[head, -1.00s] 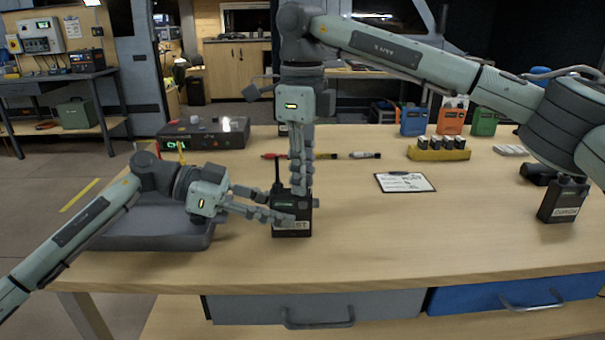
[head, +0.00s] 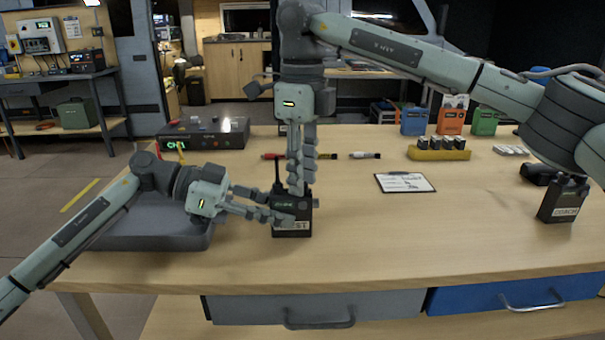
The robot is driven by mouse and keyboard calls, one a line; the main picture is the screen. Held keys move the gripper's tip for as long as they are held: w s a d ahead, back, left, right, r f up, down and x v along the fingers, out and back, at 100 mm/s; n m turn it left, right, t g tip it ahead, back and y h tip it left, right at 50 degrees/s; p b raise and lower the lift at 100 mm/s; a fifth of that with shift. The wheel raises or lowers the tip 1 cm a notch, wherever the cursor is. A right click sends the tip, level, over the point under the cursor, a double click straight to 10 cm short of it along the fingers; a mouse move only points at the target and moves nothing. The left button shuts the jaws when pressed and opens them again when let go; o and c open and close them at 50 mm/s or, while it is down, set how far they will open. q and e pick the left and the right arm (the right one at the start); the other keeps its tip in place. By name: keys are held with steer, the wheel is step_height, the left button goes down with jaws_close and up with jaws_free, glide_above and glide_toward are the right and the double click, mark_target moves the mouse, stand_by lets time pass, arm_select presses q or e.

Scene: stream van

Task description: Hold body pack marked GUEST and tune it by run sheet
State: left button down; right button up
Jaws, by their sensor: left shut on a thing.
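The black body pack (head: 291,229) stands upright on the table with its antenna up. Only "ST" of its white label shows; my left fingers cover the rest. A small green display is lit on its front, too small to read. My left gripper (head: 283,214) is shut on the pack from the left. My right gripper (head: 301,188) points down from above, its fingers close together, the tips at the pack's top. I cannot tell whether they touch it. A clipboard with a printed sheet (head: 404,182), likely the run sheet, lies to the right, its text unreadable.
Another black pack, marked COACH (head: 563,203), stands at the right. A grey tray (head: 150,236) lies under my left arm. A receiver box (head: 207,133) with a green display is behind. Markers (head: 364,155) and a yellow battery holder (head: 440,154) lie farther back. The front middle is clear.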

steer(key=shift+r, duration=2.9)
arm_select(q)
steer(key=c, duration=1.1)
jaws_free()
steer(key=shift+o, duration=0.2)
